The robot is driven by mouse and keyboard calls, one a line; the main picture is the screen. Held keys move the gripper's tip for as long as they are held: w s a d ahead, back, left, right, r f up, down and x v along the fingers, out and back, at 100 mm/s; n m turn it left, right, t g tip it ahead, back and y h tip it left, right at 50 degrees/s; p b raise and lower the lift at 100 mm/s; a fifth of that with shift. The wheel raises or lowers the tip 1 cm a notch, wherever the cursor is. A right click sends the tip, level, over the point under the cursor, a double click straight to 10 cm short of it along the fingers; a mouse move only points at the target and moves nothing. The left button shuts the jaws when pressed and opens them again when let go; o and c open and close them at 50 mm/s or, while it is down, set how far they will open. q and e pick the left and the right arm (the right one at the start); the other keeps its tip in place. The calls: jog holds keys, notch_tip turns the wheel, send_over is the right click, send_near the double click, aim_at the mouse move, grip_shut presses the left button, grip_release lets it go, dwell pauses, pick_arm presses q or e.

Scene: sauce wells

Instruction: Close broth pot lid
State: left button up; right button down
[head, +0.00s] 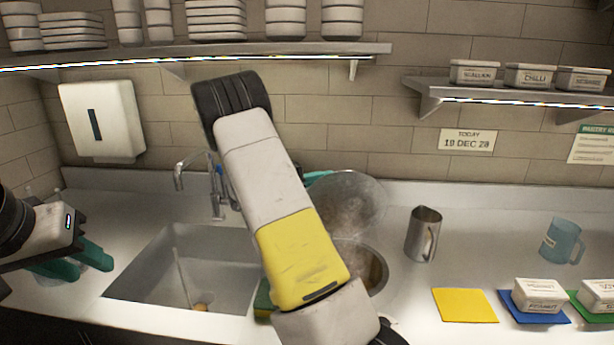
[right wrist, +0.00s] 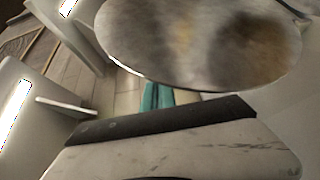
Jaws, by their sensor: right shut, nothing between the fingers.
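The round greyish lid (head: 352,205) of the broth pot stands raised and tilted above the pot opening (head: 378,272) in the counter. My right arm hides the left part of both. My right gripper (head: 318,177) shows only as a bit of teal at the lid's upper left edge. In the right wrist view the lid (right wrist: 200,40) fills the top, and my right gripper's teal fingers (right wrist: 158,97) are together and empty at its lower edge; I cannot tell whether they touch it. My left gripper (head: 84,265) is open and empty at the far left.
A sink (head: 150,275) with a tap (head: 215,190) lies left of the pot. A metal jug (head: 423,234) stands right of it. Further right are a yellow mat (head: 465,306), a blue cup (head: 561,241) and a white tub (head: 540,295). Shelves hang above.

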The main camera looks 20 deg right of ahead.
aim_at(340, 187)
jog(key=s+a+m+h, duration=0.1)
jog(key=s, duration=0.1)
jog(key=s+a+m, duration=0.2)
jog(key=s, duration=0.1)
jog(key=s+a+f+m+h, duration=0.1)
jog(key=s+m, duration=0.1)
jog(key=s, duration=0.1)
jog(key=shift+a+g+h, duration=0.2)
jog(key=shift+g+h, duration=0.1)
jog(key=s+a+f, duration=0.3)
jog(key=s+f, duration=0.2)
jog(key=s, duration=0.1)
jog(key=shift+s+a+f, duration=0.15)
jog(key=shift+s+a, duration=0.15)
jog(key=shift+a, duration=0.05)
